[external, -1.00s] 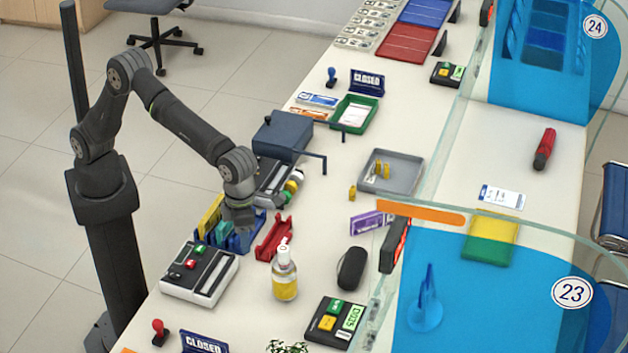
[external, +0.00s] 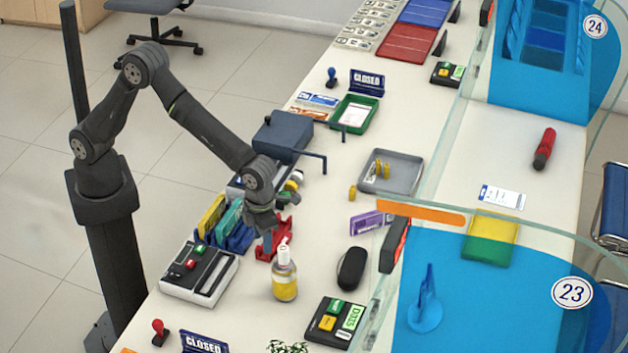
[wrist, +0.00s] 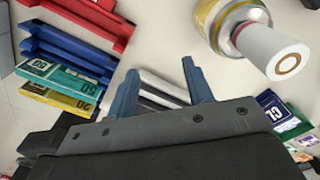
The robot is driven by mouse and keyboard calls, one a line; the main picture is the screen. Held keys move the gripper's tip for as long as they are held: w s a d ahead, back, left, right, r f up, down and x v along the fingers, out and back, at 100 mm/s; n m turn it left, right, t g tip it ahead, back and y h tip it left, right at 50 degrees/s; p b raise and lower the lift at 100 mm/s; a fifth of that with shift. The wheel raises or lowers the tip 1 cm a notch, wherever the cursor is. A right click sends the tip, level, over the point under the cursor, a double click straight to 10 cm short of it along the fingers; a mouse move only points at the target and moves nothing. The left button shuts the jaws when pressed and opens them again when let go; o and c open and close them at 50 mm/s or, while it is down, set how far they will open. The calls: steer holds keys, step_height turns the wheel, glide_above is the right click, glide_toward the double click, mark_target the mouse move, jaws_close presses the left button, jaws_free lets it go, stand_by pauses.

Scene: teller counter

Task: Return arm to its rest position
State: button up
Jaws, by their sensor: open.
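My gripper (external: 268,238) is open and hangs over the counter, in front of the red rack (external: 281,245) in the external view. In the wrist view its two blue fingers (wrist: 160,95) stand apart with nothing between them. The blue rack (external: 238,238) is just left of it, with a yellow banded bundle (external: 211,215) and a teal one (external: 229,219) in it. The bundles also show in the wrist view, yellow (wrist: 58,101) and teal (wrist: 62,76). The exact height of my gripper is hard to tell.
A black-and-white machine (external: 198,274) is at left. A dark grey box (external: 282,137) with arms stands behind. A grey tray (external: 405,177) and a black case (external: 351,268) lie at right.

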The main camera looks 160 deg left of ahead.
steer(key=a+f, duration=0.1)
steer(key=a, duration=0.2)
steer(key=s+a+f, duration=0.1)
steer(key=a+f, duration=0.1)
steer(key=a, duration=0.1)
steer(key=a+f, duration=0.2)
steer(key=a, duration=0.1)
steer(key=shift+s+f, duration=0.25)
steer(key=shift+s, duration=0.15)
steer(key=f, duration=0.1)
steer(key=a+f, duration=0.1)
steer(key=f, duration=0.1)
steer(key=shift+s+a, duration=0.15)
steer(key=shift+a, duration=0.15)
steer(key=shift+f, duration=0.65)
steer(key=r, duration=0.2)
steer(key=d+r, duration=0.1)
steer(key=r, duration=0.1)
steer(key=shift+w+d, duration=0.1)
steer(key=shift+w, duration=0.1)
steer(key=w+d+r, duration=0.5)
steer(key=d+r, duration=0.4)
steer(key=d, duration=0.3)
steer(key=shift+d+r+m, duration=0.2)
steer(key=shift+r+m, duration=0.15)
steer(key=shift+m, duration=0.05)
